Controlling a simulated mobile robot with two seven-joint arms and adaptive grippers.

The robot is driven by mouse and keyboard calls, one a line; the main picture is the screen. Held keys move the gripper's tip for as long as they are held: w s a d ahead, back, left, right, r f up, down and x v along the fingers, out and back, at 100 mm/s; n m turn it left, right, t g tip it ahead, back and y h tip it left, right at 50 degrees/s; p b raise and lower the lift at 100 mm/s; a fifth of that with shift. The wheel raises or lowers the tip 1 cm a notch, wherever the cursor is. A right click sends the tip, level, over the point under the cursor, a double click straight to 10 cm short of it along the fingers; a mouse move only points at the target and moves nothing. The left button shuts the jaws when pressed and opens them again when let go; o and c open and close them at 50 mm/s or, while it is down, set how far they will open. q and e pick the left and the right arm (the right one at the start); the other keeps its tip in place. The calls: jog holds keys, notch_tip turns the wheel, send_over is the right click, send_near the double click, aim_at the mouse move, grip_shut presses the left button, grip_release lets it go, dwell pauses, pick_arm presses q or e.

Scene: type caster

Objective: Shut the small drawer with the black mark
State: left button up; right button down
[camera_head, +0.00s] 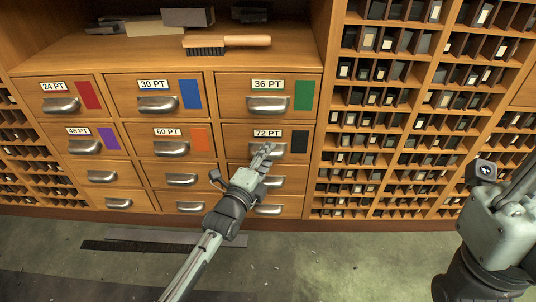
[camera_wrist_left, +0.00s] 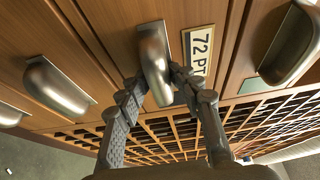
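The small drawer with the black mark (camera_head: 299,141) is the wooden one labelled 72 PT, in the right column, second row. Its front looks nearly level with its neighbours in the head view; I cannot tell whether a small gap is left. Its metal cup handle (camera_wrist_left: 153,60) shows in the left wrist view, beside the 72 PT label (camera_wrist_left: 198,50). My left gripper (camera_head: 265,149) is at this handle, with one fingertip on each side, and appears shut on it. The fingers partly hide the handle in the head view. My right gripper's fingers are not in view.
Closed-looking drawers surround it, including 36 PT (camera_head: 268,85) above and 60 PT (camera_head: 168,132) to the left. A brush (camera_head: 227,42) lies on the cabinet top. Type compartments (camera_head: 375,125) stand to the right. Dark flat strips (camera_head: 130,246) lie on the floor.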

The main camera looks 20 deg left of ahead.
pick_arm(q)
jog(key=shift+s+a, duration=0.1)
jog(key=s+a, duration=0.1)
jog(key=s, duration=1)
jog(key=shift+s, duration=0.4)
jog(key=shift+a, duration=0.1)
